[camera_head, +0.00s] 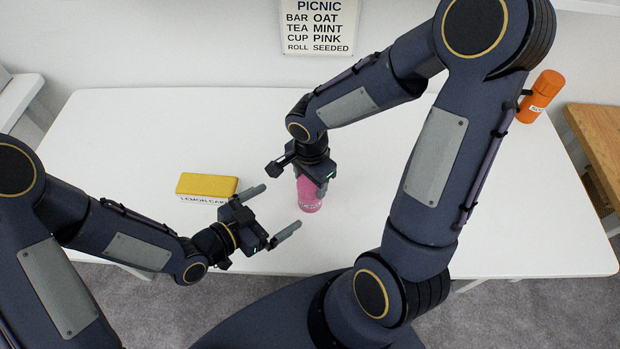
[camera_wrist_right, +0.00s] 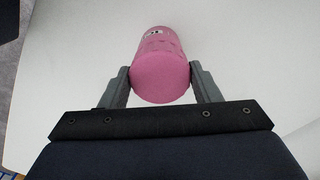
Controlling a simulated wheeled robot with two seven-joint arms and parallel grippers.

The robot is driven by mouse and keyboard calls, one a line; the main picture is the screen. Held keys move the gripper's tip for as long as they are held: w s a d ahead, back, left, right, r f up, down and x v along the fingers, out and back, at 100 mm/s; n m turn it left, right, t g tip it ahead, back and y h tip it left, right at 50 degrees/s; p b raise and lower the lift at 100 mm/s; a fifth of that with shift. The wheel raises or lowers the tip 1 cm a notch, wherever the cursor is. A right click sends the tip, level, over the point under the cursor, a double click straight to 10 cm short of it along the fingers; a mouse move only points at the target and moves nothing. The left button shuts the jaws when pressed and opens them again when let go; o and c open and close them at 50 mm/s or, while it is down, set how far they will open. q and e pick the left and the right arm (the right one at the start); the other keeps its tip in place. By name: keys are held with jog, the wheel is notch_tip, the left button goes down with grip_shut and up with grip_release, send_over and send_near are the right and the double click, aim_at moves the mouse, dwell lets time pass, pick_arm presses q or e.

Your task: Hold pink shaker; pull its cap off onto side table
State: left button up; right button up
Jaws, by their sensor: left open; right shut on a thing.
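The pink shaker (camera_head: 309,196) stands upright on the white table, with a small label low on its side. My right gripper (camera_head: 308,172) comes down from above and is shut on the top of the shaker. In the right wrist view the two fingers (camera_wrist_right: 158,85) press either side of the round pink cap (camera_wrist_right: 161,83). My left gripper (camera_head: 278,210) is open and empty. Its fingers point right, toward the shaker, with the fingertips just left of it and apart from it. The wooden side table (camera_head: 598,135) is at the far right.
The white table (camera_head: 130,130) fills the middle. A yellow-topped lemon cake box (camera_head: 207,186) lies left of my left gripper. An orange bottle (camera_head: 541,97) stands at the back right, partly behind my right arm. A picnic list sign (camera_head: 318,27) is at the back. The table's front right is clear.

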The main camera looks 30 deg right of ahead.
jog(key=o, duration=1)
jog(key=shift+o, duration=0.2)
notch_tip(320, 180, up, 8)
jog(key=shift+f, duration=0.1)
